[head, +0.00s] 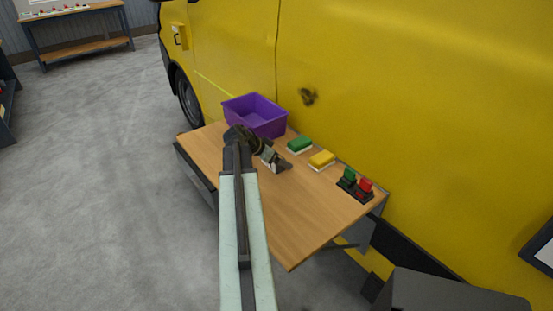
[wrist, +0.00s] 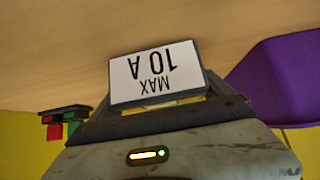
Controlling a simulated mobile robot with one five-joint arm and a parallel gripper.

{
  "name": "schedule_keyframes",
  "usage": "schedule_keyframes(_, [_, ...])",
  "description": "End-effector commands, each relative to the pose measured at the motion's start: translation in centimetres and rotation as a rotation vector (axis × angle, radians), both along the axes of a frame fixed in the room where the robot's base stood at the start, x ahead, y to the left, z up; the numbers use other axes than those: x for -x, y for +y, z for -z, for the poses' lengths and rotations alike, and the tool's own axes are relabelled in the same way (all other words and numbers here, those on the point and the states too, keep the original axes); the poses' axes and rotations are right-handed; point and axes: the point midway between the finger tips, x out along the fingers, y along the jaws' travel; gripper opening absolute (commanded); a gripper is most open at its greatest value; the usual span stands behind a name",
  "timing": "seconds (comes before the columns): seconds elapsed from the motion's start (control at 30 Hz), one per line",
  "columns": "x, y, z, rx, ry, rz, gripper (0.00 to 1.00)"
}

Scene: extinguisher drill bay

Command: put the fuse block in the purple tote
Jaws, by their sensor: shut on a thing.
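The purple tote (head: 262,122) stands at the far end of the wooden table, against the yellow van. Its purple wall also shows at the right of the wrist view (wrist: 285,82). My gripper (head: 276,162) is above the table, just in front of the tote and outside it. It is shut on the fuse block (wrist: 155,77), a dark-edged block with a white label reading "MAX 10 A", upside down in the wrist view. In the head view my gripper and arm mostly hide the block. I cannot tell its exact height over the table.
A green block (head: 300,145) and a yellow block (head: 322,160), both with white bases, lie to the right of my gripper. A black holder with green and red parts (head: 356,186) stands near the right end. The table's near part (head: 290,225) is clear.

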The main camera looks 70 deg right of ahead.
Motion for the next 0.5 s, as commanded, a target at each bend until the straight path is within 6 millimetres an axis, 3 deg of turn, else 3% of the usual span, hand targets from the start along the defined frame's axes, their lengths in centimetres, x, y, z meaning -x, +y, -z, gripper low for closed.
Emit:
schedule_keyframes(0.17, [0.0,0.0,-1.8,0.0,0.0,0.0,0.33])
schedule_keyframes(0.5, [-0.1,0.0,-8.8,0.0,0.0,-0.001,0.33])
